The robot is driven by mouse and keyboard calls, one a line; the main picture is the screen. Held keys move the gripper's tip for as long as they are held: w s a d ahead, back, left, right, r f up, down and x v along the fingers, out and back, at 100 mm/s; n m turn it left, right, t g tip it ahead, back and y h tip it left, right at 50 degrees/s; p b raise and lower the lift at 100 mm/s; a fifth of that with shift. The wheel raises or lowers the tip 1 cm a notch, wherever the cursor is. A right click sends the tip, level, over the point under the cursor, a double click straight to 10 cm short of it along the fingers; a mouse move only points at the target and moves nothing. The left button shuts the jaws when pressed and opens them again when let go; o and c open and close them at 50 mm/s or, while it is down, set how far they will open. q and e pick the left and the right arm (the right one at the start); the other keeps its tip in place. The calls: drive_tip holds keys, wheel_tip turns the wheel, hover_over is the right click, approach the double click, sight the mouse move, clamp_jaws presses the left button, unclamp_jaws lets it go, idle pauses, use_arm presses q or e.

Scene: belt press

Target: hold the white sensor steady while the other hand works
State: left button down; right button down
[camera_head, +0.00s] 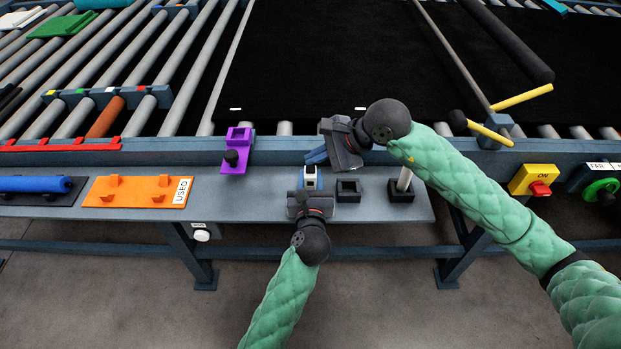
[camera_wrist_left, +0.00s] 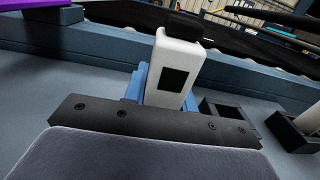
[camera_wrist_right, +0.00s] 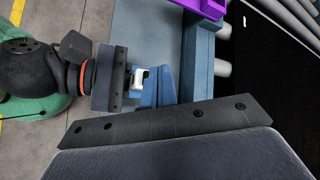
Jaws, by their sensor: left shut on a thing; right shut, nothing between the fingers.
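The white sensor (camera_head: 310,172) is at the bench's front, left of an empty black square holder (camera_head: 348,191). In the left wrist view the sensor (camera_wrist_left: 172,68) shows a dark square window and a black top. The sensor's base is hidden.
A black holder (camera_head: 401,194) with a white rod stands at the right. A purple bracket (camera_head: 236,160), an orange USED plate (camera_head: 138,193) and a blue roller (camera_head: 35,185) are at the left. The black belt (camera_head: 300,70) lies behind. A yellow ON switch box (camera_head: 533,180) is at the far right.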

sight(315, 172)
drive_tip(key=shift+f, duration=0.1)
idle(0.5)
drive_tip(key=shift+f, duration=0.35)
drive_tip(key=shift+f, duration=0.2)
idle(0.4)
drive_tip(key=shift+r, duration=0.65)
drive_tip(key=shift+r, duration=0.15)
wheel_tip(315, 172, up, 6)
drive_tip(key=shift+f, duration=0.15)
idle(0.6)
